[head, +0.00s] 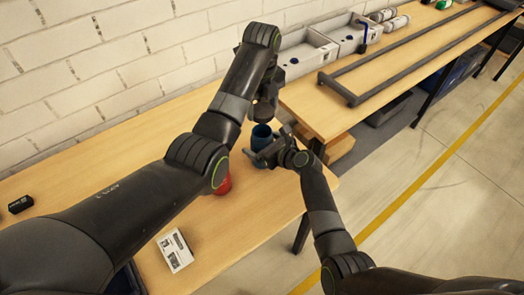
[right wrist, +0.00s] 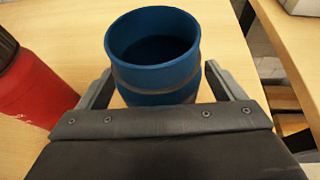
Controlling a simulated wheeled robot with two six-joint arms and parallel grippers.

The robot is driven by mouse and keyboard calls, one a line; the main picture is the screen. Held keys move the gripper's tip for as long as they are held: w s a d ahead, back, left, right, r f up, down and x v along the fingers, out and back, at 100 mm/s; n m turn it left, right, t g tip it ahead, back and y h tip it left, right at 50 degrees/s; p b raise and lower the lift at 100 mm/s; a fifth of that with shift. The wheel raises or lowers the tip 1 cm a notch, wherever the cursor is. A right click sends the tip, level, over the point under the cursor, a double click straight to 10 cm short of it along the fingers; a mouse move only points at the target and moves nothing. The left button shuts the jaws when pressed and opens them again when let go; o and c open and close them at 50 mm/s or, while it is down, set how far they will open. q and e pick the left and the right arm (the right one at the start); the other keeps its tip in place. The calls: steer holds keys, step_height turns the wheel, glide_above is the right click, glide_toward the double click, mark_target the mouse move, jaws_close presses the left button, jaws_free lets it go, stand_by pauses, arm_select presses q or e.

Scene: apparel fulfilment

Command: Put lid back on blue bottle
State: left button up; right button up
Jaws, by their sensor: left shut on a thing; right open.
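The blue bottle (head: 262,137) stands upright on the table near its right end. In the right wrist view the blue bottle (right wrist: 155,78) has an open top with no lid on it. My right gripper (head: 264,158) is open, low at the bottle; in the right wrist view its fingers (right wrist: 159,75) lie on either side of the bottle. My left gripper (head: 268,100) is above the bottle and shut on a dark thing, which looks like the lid (head: 264,112). The arm and jaws partly hide it.
A red bottle (head: 223,183) with a dark top stands close by to the left, partly behind my left arm. A white labelled box (head: 175,250) lies on the table's front part. A black box (head: 21,204) is far left. Grey bins (head: 305,58) stand on the other table.

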steer(key=c, duration=1.5)
arm_select(q)
glide_above(262, 126)
steer(key=s, duration=0.3)
steer(key=shift+w+f, duration=0.2)
steer(key=shift+f, duration=2.3)
steer(key=shift+f, duration=0.1)
steer(key=shift+f, duration=0.8)
steer(key=shift+f, duration=0.55)
arm_select(e)
jaws_close()
arm_select(q)
steer(key=m, duration=0.7)
